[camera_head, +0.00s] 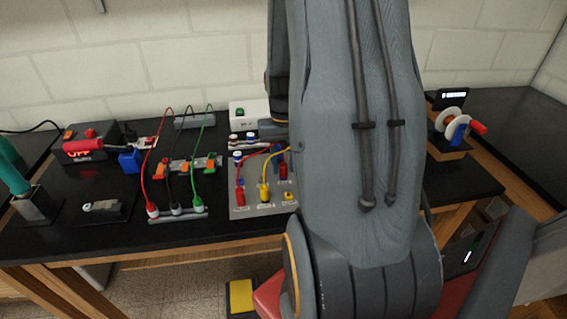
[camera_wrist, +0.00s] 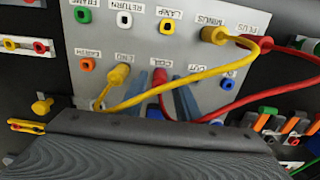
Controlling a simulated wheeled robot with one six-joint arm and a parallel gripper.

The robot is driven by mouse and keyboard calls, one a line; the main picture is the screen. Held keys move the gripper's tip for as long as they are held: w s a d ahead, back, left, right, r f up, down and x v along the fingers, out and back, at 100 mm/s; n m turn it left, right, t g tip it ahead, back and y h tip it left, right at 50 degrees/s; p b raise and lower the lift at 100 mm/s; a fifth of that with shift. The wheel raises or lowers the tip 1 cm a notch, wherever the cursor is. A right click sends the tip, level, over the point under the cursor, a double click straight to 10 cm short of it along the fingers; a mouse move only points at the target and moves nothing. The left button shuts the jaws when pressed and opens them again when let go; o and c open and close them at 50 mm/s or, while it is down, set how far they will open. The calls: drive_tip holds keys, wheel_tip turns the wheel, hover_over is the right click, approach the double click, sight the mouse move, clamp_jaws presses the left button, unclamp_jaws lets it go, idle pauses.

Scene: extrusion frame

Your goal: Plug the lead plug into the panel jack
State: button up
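The grey jack panel (camera_wrist: 140,45) fills the upper wrist view, its labels upside down; it also shows in the head view (camera_head: 246,209). A yellow lead has one plug (camera_wrist: 214,35) at MINUS and another (camera_wrist: 118,74) at GND.
An orange-rimmed jack (camera_wrist: 87,64), a blue jack (camera_wrist: 228,84) and several others on the panel look empty. A strip with red, black and green leads (camera_head: 177,215) stands left of the panel. A spool stand (camera_head: 450,143) stands at the right.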

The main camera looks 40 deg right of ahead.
drive_tip(key=shift+o, duration=0.6)
drive_tip(key=shift+r, duration=0.65)
drive_tip(key=shift+r+b, duration=1)
drive_tip(key=shift+r, duration=2.3)
drive_tip(key=a+f+n+b, duration=0.1)
drive_tip(key=a+n, duration=0.1)
drive_tip(key=a, duration=0.6)
drive_tip(key=s+a+f+n+t+b, duration=0.1)
drive_tip(key=a+f+n, duration=0.1)
drive_tip(key=a, duration=0.6)
drive_tip(key=s+a+f+n+b, duration=0.1)
drive_tip(key=a+f+n, duration=0.1)
drive_tip(key=a, duration=0.6)
drive_tip(key=shift+s+b, duration=0.15)
drive_tip(key=shift+b, duration=0.2)
drive_tip(key=shift+s+a, duration=0.1)
drive_tip(key=shift+a, duration=0.05)
